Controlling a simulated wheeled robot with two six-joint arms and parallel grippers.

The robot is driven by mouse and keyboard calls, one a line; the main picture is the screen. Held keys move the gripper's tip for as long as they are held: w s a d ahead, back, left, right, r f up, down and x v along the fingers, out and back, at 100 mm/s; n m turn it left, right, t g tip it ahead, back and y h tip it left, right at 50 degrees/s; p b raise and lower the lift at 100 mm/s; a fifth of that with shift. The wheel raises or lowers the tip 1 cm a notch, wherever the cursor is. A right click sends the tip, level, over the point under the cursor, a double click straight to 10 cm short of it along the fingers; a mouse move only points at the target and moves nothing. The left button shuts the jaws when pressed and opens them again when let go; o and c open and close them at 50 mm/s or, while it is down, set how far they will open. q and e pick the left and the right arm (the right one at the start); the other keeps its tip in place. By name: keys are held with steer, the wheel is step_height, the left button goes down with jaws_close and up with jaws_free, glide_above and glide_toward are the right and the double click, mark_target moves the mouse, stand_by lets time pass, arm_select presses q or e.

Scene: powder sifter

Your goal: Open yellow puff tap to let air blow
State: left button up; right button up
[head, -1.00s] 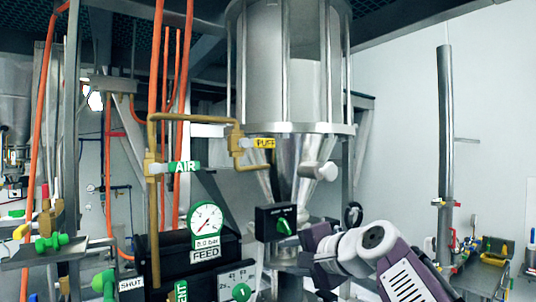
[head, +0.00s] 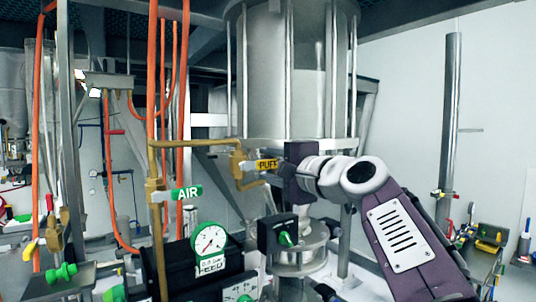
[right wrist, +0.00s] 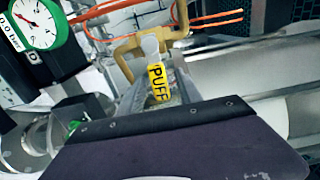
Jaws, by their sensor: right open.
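The yellow puff tap handle (head: 266,164), labelled PUFF, points right, roughly level, from its brass valve (head: 240,165) beside the steel hopper. It also shows in the right wrist view (right wrist: 158,84), lying roughly between the finger sides. My right gripper (head: 284,168) is open at the right end of the handle; in the wrist view the gripper (right wrist: 160,93) has its jaws around or just short of the handle, and contact cannot be told. The palm hides part of the fingers. My left gripper is not in view.
A green AIR tap (head: 187,193) sits left on the brass pipe. A pressure gauge (head: 208,240) and a black box with a green knob (head: 277,237) are below. The steel hopper (head: 298,70) stands behind. Orange hoses (head: 153,80) hang at left.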

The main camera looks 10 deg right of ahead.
steer(key=shift+w+a, duration=0.1)
steer(key=shift+w, duration=0.25)
steer(key=shift+s, duration=0.15)
steer(key=shift+c, duration=1)
jaws_close()
